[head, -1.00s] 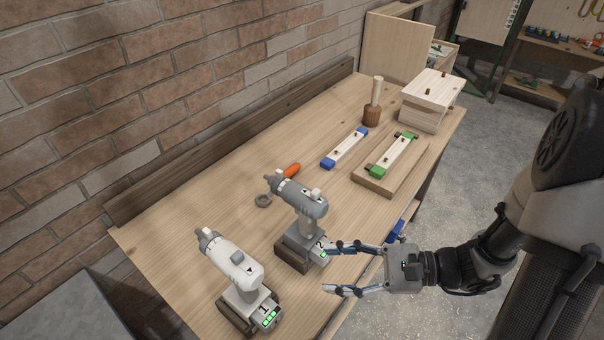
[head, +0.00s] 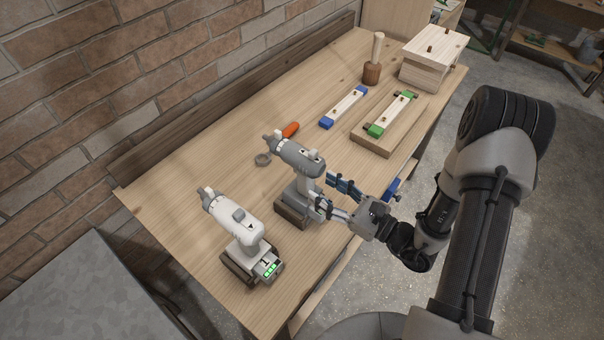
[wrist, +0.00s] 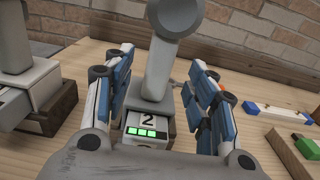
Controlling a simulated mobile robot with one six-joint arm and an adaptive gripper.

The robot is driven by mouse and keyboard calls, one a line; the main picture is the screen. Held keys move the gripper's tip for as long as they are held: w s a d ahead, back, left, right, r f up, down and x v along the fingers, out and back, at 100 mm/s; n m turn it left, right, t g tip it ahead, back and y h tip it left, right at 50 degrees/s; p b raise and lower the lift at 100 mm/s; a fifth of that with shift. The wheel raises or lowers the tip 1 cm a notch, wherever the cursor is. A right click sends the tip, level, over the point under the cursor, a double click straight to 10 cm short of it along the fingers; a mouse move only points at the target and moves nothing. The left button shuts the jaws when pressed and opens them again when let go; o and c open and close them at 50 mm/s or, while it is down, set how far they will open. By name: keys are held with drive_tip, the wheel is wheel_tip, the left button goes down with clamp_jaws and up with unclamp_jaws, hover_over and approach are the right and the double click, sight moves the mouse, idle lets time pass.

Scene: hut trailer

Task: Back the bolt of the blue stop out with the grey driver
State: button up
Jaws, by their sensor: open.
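The grey driver (head: 299,165), marked 2 with green battery lights in the wrist view (wrist: 148,121), stands upright on its base on the bench. My gripper (head: 334,196) is open at the driver's handle. In the wrist view my gripper's blue-padded fingers (wrist: 160,95) stand on either side of the handle, with visible gaps. The blue stop (head: 344,106), a pale wooden strip with blue ends and small brown bolts, lies flat further back on the bench. Its blue end also shows in the wrist view (wrist: 250,109).
A white driver (head: 232,225) marked 1 stands to the left.

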sight(302, 175)
drive_tip(key=x, duration=0.8)
drive_tip(key=shift+b, duration=0.35)
clamp_jaws()
drive_tip(key=shift+r, duration=0.1)
idle(0.4)
